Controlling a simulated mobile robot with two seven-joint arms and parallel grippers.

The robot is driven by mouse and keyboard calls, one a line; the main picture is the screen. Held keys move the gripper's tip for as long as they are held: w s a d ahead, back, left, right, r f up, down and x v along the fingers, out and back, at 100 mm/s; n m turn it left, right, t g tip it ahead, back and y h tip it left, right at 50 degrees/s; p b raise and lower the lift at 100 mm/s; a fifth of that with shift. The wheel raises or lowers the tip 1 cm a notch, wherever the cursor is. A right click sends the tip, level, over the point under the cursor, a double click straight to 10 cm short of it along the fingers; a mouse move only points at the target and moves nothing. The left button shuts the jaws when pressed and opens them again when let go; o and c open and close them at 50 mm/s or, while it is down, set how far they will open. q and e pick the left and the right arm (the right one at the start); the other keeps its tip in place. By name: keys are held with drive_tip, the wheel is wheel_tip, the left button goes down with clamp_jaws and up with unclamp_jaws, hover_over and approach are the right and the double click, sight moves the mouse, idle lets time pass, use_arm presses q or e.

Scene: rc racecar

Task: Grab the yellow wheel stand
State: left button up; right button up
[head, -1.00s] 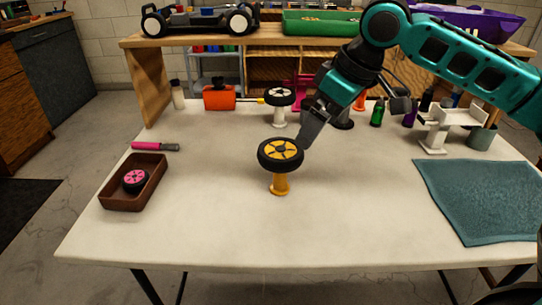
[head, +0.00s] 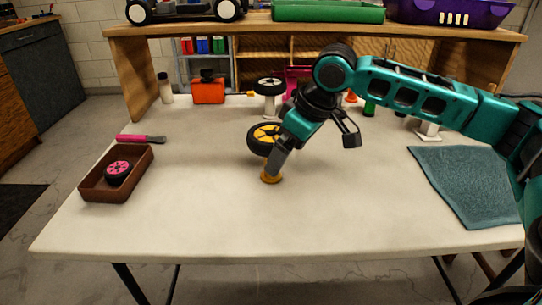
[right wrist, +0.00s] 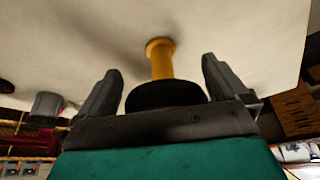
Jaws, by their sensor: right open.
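The yellow wheel stand (head: 271,178) stands upright near the middle of the table, with a black wheel with a yellow hub (head: 262,137) on top. My right gripper (head: 276,168) reaches down at the stand and hides part of it and of the wheel. In the right wrist view the yellow stand (right wrist: 161,62) lies between the two open fingers of my right gripper (right wrist: 160,82), with a gap on each side. The dark wheel (right wrist: 165,95) sits close to the palm there. My left gripper is not in view.
A brown tray (head: 86,191) with a pink-hubbed wheel (head: 118,172) is at the left. A white wheel stand (head: 270,103) is behind the yellow one. A teal cloth (head: 465,185) lies at the right. The front of the table (head: 200,225) is clear.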

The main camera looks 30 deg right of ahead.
drive_tip(key=shift+r, duration=0.1)
drive_tip(key=c, duration=0.8)
drive_tip(key=shift+r, duration=0.1)
